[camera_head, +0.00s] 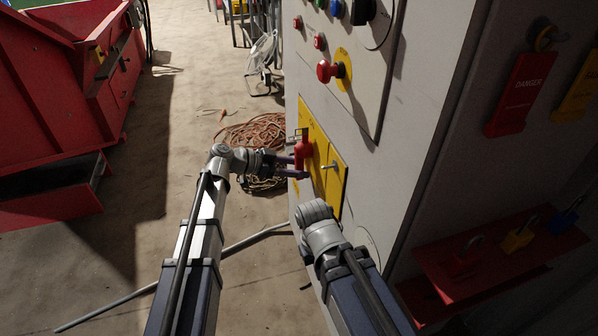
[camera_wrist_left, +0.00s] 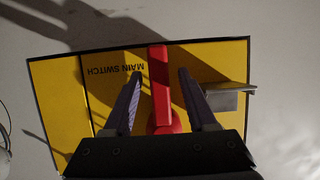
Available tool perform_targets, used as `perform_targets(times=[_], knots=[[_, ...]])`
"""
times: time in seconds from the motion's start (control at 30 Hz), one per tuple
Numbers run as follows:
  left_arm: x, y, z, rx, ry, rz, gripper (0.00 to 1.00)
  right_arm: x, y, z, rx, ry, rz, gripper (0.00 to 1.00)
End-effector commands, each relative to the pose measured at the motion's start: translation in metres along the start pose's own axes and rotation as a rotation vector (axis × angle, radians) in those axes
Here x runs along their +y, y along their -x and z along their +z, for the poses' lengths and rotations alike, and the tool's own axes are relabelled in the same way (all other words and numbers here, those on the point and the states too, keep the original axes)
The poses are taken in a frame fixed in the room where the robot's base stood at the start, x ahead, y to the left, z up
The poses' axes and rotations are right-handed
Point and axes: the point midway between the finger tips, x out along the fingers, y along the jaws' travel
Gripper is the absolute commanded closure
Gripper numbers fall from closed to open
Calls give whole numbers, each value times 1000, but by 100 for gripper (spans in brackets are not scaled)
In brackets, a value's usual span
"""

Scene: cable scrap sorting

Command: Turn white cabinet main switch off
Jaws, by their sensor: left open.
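The white cabinet (camera_head: 436,60) stands at the right in the head view. Low on its front is a yellow main switch plate (camera_head: 333,188), also in the wrist view (camera_wrist_left: 55,100), with "MAIN SWITCH" upside down there. A red switch handle (camera_head: 302,149) sticks out from it; in the wrist view the handle (camera_wrist_left: 158,85) runs upright. My left gripper (camera_head: 296,167) is open at the handle. In the wrist view its fingers (camera_wrist_left: 159,75) lie on either side of the handle, with gaps visible. My right arm shows at the bottom, but its gripper is not visible.
A metal latch (camera_wrist_left: 228,100) sticks out beside the handle. A red emergency knob (camera_head: 326,71) and buttons sit higher on the cabinet. A red lock shelf (camera_head: 500,262) juts out at right. Coiled cable (camera_head: 255,132) lies on the floor behind my left gripper. A red bin (camera_head: 60,85) stands left.

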Motion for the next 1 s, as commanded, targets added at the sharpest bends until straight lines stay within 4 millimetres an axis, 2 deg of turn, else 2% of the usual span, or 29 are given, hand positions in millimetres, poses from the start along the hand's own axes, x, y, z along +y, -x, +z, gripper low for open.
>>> perform_targets(times=[0.1, 0.37, 0.9, 1.0], knots=[[0, -6, 0, 0, 0, 0, 43, 0, -2, 0, 0, 0, 1, 100], [0, -7, 0, 0, 0, 0, 43, 0, -2, 0, 0, 0, 1, 100], [0, -7, 0, 0, 0, 0, 100, 0, -2, 0, 0, 0, 1, 100], [0, -7, 0, 0, 0, 0, 100, 0, -2, 0, 0, 0, 1, 100]])
